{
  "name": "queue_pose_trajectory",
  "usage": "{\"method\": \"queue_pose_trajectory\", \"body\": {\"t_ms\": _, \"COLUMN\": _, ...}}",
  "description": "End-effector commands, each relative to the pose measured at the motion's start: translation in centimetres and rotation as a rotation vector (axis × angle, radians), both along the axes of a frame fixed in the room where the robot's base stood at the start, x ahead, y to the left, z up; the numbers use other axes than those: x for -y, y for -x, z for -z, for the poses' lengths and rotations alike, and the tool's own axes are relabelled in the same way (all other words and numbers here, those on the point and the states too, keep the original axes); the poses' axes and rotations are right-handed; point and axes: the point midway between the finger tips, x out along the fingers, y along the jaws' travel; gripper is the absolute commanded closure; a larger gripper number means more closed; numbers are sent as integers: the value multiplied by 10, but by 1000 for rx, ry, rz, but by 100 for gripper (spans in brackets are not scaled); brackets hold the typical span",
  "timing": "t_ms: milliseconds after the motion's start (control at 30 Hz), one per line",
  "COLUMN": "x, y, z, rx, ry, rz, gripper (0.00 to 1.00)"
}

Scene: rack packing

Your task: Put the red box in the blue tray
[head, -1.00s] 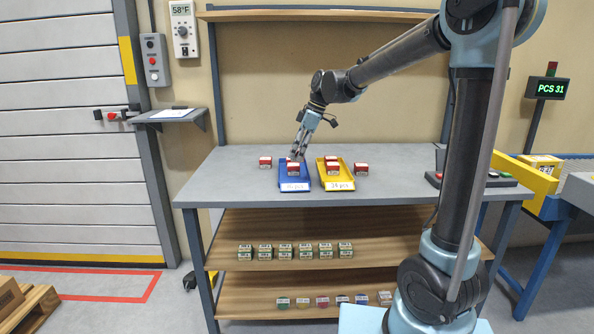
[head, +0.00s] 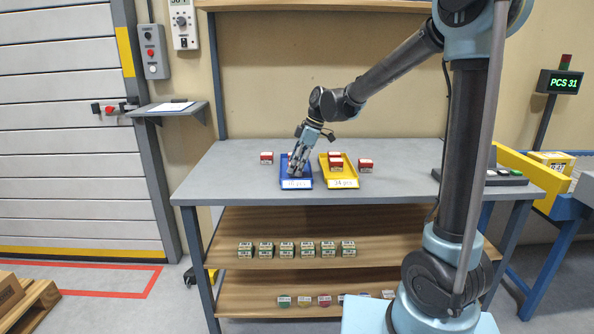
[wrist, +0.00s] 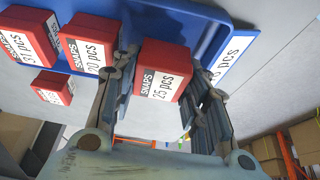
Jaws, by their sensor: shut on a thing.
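In the wrist view a red box (wrist: 160,72) labelled "SNAPS 25 pcs" sits between the two fingers of my gripper (wrist: 160,88), which is shut on it. In the head view my gripper (head: 297,172) is low at the blue tray (head: 307,181) on the table and hides most of what is in it. The blue tray (wrist: 215,30) also shows behind the held box in the wrist view. Another red box (wrist: 88,42) marked "20 pcs" is in the tray beside the held one. I cannot tell whether the held box touches the tray floor.
A yellow tray (head: 347,183) with red boxes (head: 336,162) stands just right of the blue tray. Single red boxes stand on the table left (head: 267,158) and right (head: 365,165) of the trays. The grey table (head: 225,180) is clear towards the left. Lower shelves hold several small boxes.

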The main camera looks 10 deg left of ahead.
Motion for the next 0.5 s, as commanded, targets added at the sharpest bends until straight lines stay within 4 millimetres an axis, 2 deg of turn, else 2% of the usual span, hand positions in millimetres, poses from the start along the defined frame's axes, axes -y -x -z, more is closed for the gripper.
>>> {"method": "queue_pose_trajectory", "body": {"t_ms": 133, "x": 0, "y": 0, "z": 13, "rx": 0, "ry": 0, "rz": 0, "gripper": 85}}
{"method": "queue_pose_trajectory", "body": {"t_ms": 500, "x": 0, "y": 0, "z": 16, "rx": 0, "ry": 0, "rz": 0, "gripper": 85}}
